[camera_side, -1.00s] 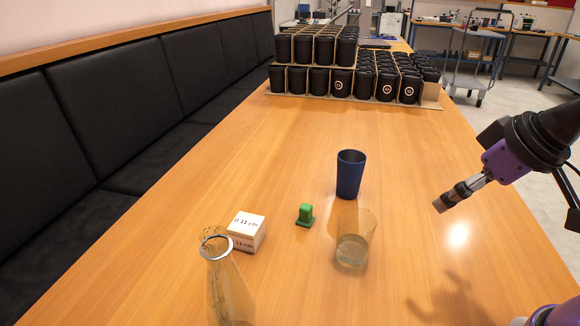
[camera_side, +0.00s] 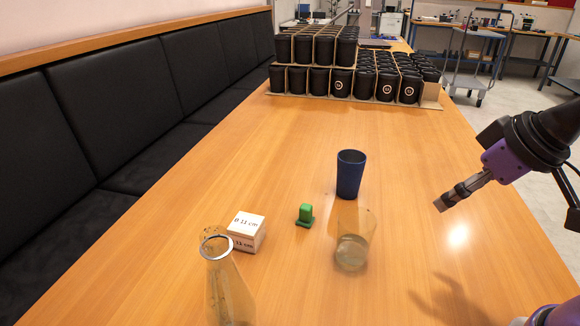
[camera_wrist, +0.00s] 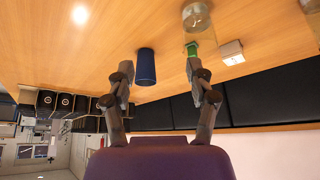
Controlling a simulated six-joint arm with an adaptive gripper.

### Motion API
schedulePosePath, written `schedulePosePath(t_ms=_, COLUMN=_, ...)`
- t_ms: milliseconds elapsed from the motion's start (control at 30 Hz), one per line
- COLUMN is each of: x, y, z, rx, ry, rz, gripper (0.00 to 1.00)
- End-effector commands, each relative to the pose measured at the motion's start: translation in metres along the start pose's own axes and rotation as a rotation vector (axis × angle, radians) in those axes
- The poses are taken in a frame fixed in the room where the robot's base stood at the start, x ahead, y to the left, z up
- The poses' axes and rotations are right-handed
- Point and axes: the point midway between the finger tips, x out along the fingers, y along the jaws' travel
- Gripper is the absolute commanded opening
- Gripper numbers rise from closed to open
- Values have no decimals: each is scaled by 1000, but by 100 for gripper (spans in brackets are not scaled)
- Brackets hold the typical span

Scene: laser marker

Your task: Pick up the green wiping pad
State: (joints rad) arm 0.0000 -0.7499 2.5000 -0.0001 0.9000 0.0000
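The green wiping pad (camera_side: 305,215) is a small block with a wider base, lying on the wooden table between the white box and the clear glass. It also shows in the wrist view (camera_wrist: 192,50), partly behind a fingertip. My gripper (camera_side: 441,205) is above the right side of the table, well apart from the pad. In the wrist view my gripper (camera_wrist: 165,73) has its two fingers wide apart with nothing between them touching either one.
A blue cup (camera_side: 350,174) stands behind the clear glass (camera_side: 352,240). A white labelled box (camera_side: 246,232) and a glass flask (camera_side: 228,285) stand to the pad's left. Black cups (camera_side: 340,82) are stacked on cardboard at the far end. The table's right part is clear.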

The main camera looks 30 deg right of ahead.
Motion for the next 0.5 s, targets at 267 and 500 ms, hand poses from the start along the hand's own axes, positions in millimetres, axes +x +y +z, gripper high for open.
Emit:
schedulePosePath(t_ms=267, x=0, y=0, z=-2, rx=-4, ry=-1, rz=-1, gripper=63)
schedulePosePath(t_ms=500, x=18, y=-14, z=-51, rx=-141, ry=-41, rz=-51, gripper=63)
